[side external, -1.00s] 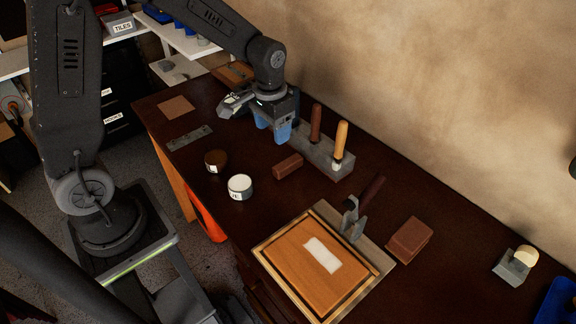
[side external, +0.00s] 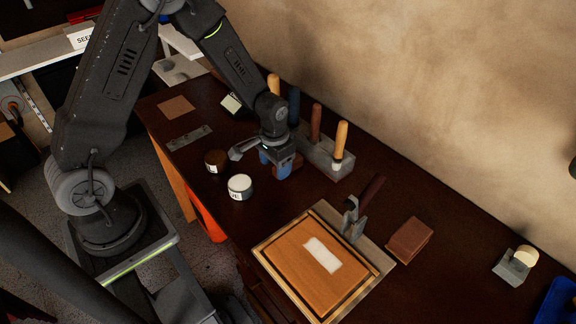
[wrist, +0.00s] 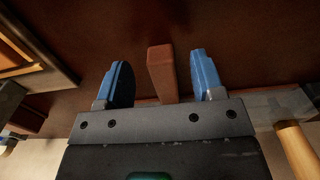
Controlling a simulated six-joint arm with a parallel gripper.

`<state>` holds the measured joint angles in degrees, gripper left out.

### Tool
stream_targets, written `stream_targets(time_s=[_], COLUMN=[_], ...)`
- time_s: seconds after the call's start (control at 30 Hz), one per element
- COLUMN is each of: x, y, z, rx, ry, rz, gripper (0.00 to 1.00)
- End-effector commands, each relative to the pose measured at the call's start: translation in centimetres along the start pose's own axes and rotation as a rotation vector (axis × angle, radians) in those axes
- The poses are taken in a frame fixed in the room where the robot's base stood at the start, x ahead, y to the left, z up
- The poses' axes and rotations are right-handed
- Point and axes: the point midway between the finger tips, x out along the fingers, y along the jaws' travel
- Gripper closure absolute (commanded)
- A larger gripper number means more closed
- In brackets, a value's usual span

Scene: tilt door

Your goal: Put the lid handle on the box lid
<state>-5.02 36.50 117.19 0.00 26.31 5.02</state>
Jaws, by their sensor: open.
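The lid handle, a small reddish-brown block (side external: 296,162), lies on the dark bench and is partly hidden by my gripper (side external: 274,168) in the side view. In the wrist view the block (wrist: 162,72) sits between the two blue fingers of my gripper (wrist: 163,82). The fingers are open, with a gap on each side of the block. The box lid (side external: 300,278) is an orange-brown wooden panel in a lighter frame at the front of the bench. A white patch (side external: 321,254) lies on its middle.
A grey rack (side external: 322,158) with several upright-handled tools stands just behind my gripper.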

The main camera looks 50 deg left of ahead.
Motion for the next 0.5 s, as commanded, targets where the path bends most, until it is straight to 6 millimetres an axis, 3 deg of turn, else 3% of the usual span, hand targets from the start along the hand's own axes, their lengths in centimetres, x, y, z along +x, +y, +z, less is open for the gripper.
stream_targets(time_s=[0.2,0.4,0.5], x=[2.1,2.1,2.1], y=[0.0,0.0,0.0], z=[0.0,0.0,0.0], rx=[0.000,0.000,0.000], ry=[-0.001,0.001,0.000], rz=[0.000,0.000,0.000], gripper=[0.38,0.38,0.46])
